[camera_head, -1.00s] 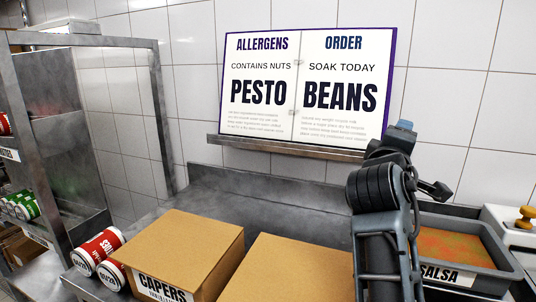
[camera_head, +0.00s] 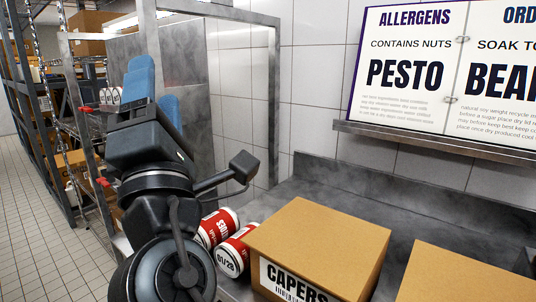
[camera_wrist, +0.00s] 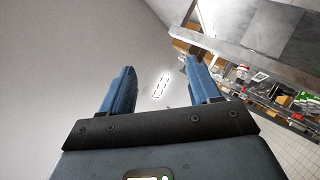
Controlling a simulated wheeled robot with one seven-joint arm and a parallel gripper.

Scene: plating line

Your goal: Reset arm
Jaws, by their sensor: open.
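My gripper (camera_head: 155,90) is raised at the left of the head view, its blue fingers pointing up and apart. In the wrist view my gripper (camera_wrist: 160,88) shows its two blue fingers spread with nothing between them. Beyond them are the pale ceiling and a ceiling light (camera_wrist: 162,84). My arm's dark links hide part of the metal shelf frame and the counter's left end.
A metal counter (camera_head: 315,178) carries two red-labelled cans (camera_head: 218,228), a box marked CAPERS (camera_head: 320,240) and another cardboard box (camera_head: 460,275). A sign (camera_head: 440,70) stands on a wall ledge. Shelving (camera_head: 30,110) and open tiled floor (camera_head: 40,230) lie left.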

